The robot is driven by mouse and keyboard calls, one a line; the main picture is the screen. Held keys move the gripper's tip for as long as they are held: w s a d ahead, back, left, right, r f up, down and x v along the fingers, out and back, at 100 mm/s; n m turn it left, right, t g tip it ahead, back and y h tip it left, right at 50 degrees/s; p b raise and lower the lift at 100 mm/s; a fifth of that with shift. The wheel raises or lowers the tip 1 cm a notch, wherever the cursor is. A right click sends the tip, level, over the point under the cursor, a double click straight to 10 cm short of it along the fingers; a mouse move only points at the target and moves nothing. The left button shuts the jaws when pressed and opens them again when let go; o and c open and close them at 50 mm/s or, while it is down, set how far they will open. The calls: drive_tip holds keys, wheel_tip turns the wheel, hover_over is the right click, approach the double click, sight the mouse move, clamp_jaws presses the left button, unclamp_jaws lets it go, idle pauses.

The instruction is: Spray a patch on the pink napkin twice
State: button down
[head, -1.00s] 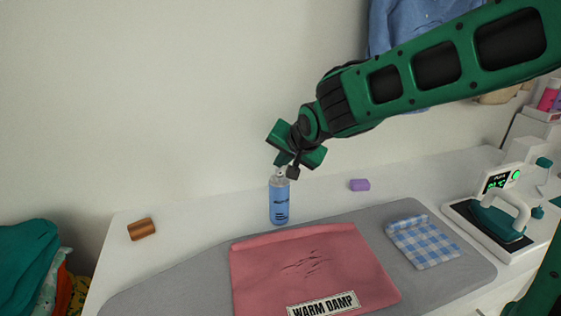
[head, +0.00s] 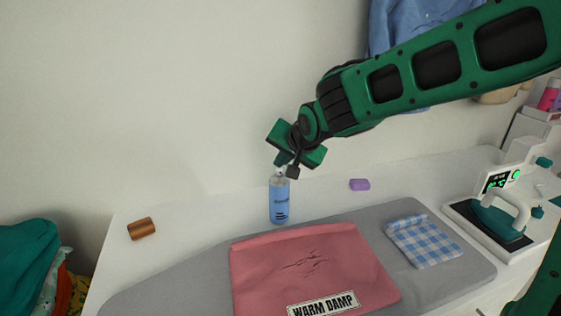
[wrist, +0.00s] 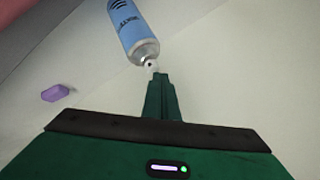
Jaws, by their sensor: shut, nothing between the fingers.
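The blue spray bottle (head: 279,203) stands upright on the white surface just behind the grey ironing pad. The pink napkin (head: 262,262) lies flat on the pad in front of it, with dark crease lines and a "WARM DAMP" label (head: 322,305) at its front edge. My gripper (head: 283,160) is shut and empty at the top of the bottle. In the wrist view my shut fingertips (wrist: 158,82) are at the nozzle end of the bottle (wrist: 129,22). I cannot tell whether they touch the nozzle.
A blue checked cloth (head: 424,242) lies on the grey pad (head: 190,275) to the right. An iron (head: 497,217) sits on its stand at far right. A purple block (head: 359,184) and a brown roll (head: 141,228) lie on the white surface. Teal clothing (head: 25,250) is at left.

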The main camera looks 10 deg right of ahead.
drive_tip(key=shift+f, duration=0.2)
idle(0.5)
drive_tip(key=shift+s+f, duration=0.1)
drive_tip(key=shift+f, duration=0.1)
drive_tip(key=shift+r, duration=0.35)
idle(0.4)
wheel_tip(320, 180, up, 6)
idle(0.6)
idle(0.5)
